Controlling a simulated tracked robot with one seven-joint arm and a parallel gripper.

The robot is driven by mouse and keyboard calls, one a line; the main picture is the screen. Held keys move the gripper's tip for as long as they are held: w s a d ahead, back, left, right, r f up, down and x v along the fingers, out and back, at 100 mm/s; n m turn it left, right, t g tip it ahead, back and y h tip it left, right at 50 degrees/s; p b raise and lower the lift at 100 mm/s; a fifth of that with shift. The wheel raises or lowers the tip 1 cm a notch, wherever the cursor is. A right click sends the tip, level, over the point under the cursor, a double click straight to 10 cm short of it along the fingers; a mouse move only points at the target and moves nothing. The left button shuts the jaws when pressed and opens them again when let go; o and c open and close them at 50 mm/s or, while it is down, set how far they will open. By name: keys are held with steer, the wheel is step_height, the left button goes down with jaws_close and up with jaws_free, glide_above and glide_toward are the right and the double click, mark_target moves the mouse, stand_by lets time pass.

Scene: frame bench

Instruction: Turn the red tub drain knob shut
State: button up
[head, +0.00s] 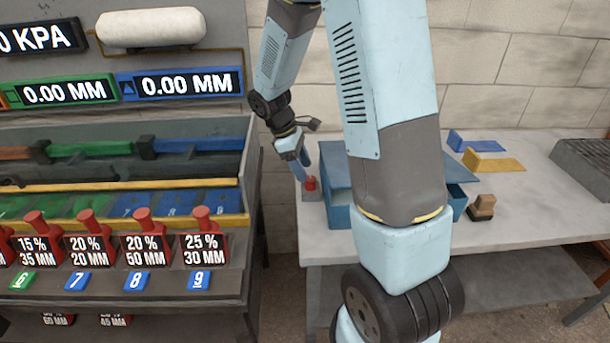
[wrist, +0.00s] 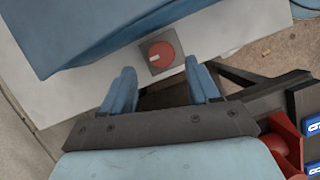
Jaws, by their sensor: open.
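The red tub drain knob (head: 311,184) sits on a small grey plate at the left end of the bench, beside the blue tub (head: 340,217). In the wrist view the knob (wrist: 166,51) is round, with a white mark pointing left in the picture. The blue tub (wrist: 100,28) lies above and left of it there. My gripper (head: 304,168) is close to the knob in the head view, just above and left of it. In the wrist view my gripper (wrist: 160,69) is open and empty, its blue fingers on either side below the knob. Contact cannot be told.
My arm hides much of the tub in the head view. A wooden block (head: 482,206), blue and yellow brackets (head: 492,162) and a grey ribbed block (head: 585,165) stand to the right on the bench (head: 530,215).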

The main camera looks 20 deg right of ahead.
steer(key=v, duration=0.9)
steer(key=shift+w+r, duration=0.2)
steer(key=s+r+m+t+y, duration=0.2)
steer(key=s+r+m+t, duration=0.2)
steer(key=s+r, duration=0.4)
steer(key=s+d+r+m+t+y, duration=0.1)
steer(key=s+r+m+t, duration=0.3)
steer(key=s, duration=1.1)
step_height(320, 180, up, 4)
steer(key=m+y, duration=0.1)
steer(key=m, duration=0.2)
steer(key=shift+s+d+m, duration=0.2)
steer(key=shift+s+m, duration=0.1)
steer(key=shift+s, duration=0.1)
